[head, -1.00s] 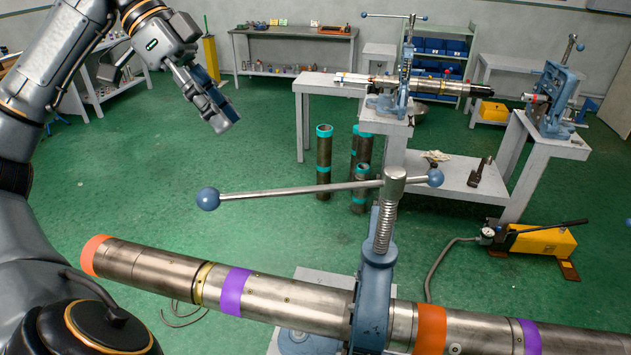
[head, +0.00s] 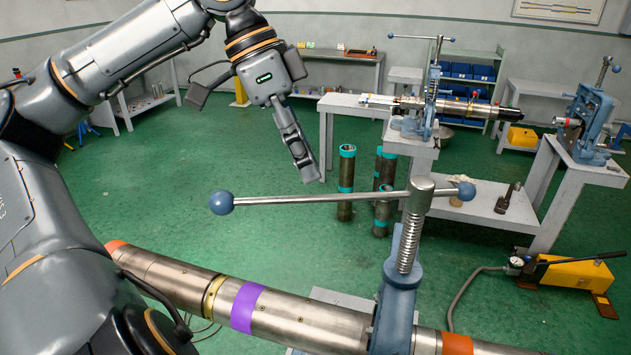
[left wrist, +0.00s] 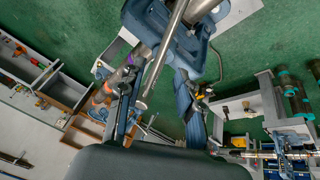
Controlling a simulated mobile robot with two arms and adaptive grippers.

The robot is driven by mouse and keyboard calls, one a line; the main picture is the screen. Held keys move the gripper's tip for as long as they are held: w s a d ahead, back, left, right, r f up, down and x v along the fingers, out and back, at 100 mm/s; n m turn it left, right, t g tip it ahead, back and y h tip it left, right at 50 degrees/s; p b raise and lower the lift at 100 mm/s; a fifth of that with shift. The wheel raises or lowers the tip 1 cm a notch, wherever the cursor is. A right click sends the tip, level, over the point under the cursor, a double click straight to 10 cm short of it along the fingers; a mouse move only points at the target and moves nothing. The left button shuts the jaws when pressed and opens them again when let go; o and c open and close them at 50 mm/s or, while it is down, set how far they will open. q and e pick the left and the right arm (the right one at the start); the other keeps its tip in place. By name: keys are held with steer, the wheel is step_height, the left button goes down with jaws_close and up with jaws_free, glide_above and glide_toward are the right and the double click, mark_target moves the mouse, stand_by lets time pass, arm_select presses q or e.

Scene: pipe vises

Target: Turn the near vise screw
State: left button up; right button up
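The near vise (head: 398,300) is blue and clamps a long metal pipe (head: 300,325) with purple and orange bands. Its threaded screw (head: 410,243) stands up with a bar handle (head: 320,198) across the top. The handle has a blue ball (head: 221,202) at its left end and another (head: 466,191) at its right. My left gripper (head: 312,178) points down and appears just above the handle's left half in the head view, with no contact visible. In the left wrist view its fingers (left wrist: 155,85) are apart, with a metal bar (left wrist: 163,58) showing between them. My right gripper is out of view.
A far bench (head: 410,147) carries another vise (head: 430,100) with a pipe. Upright dark tubes (head: 346,185) with teal ends stand on the green floor behind the handle. A yellow hand pump (head: 572,270) lies at the right. Open floor lies left of the tubes.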

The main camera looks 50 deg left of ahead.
arm_select(q)
steer(key=shift+x, duration=1.9)
jaws_close()
